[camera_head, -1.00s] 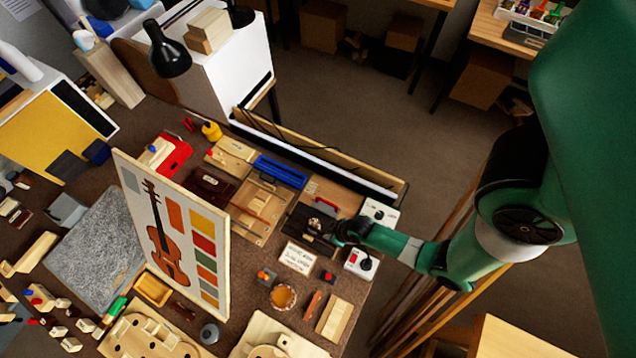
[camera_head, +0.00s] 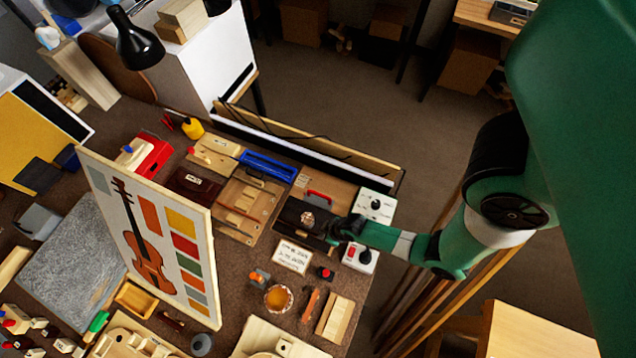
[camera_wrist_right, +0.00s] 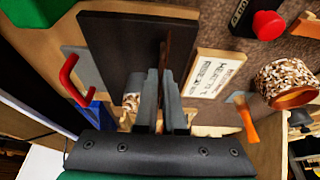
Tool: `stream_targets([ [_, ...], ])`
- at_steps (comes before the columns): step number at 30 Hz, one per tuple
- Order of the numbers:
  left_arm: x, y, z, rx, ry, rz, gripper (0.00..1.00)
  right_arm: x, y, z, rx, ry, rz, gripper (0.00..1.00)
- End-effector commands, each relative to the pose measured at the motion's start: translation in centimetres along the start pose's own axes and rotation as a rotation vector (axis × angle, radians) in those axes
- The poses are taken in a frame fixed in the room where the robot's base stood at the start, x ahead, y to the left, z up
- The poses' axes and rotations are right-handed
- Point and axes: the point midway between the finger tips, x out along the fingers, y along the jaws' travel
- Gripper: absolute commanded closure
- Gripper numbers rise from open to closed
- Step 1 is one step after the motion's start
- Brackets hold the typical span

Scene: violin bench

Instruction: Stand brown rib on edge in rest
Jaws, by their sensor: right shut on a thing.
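My right gripper (camera_wrist_right: 163,95) is shut on a thin brown strip, the brown rib (camera_wrist_right: 168,50), in the right wrist view. The rib shows as a narrow upright sliver between the fingers, in front of a dark flat board (camera_wrist_right: 118,45). Whether it touches the board is unclear. In the head view my right gripper (camera_head: 333,229) is at the right end of the dark board (camera_head: 290,212), and the rib cannot be made out there. I cannot pick out the rest with certainty. My left gripper is not in view.
A speckled round piece (camera_head: 307,220) is by the dark board. A red handle (camera_head: 318,197) lies behind it and a white lettered card (camera_head: 292,255) in front. A wooden tray (camera_head: 265,213) is to the left.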

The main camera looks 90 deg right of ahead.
Motion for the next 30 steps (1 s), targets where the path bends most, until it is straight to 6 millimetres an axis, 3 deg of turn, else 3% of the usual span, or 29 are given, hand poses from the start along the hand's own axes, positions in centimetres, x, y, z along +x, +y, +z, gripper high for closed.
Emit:
stream_targets([
  [3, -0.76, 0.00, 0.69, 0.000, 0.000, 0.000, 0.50, 1.10, 0.00, 0.45, 0.000, 0.000, 0.000, 1.00],
  [13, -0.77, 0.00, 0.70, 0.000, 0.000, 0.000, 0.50, 1.18, 0.00, 0.49, 0.000, -0.001, 0.000, 1.00],
  [15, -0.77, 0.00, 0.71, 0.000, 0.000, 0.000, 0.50, 1.18, 0.00, 0.50, 0.000, -0.001, 0.000, 0.83],
  [19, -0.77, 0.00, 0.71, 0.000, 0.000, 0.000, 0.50, 1.18, -0.01, 0.51, 0.000, -0.001, 0.000, 0.59],
  [30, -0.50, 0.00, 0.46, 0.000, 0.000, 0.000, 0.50, 0.53, 0.00, 0.50, 0.000, -0.001, 0.000, 0.59],
])
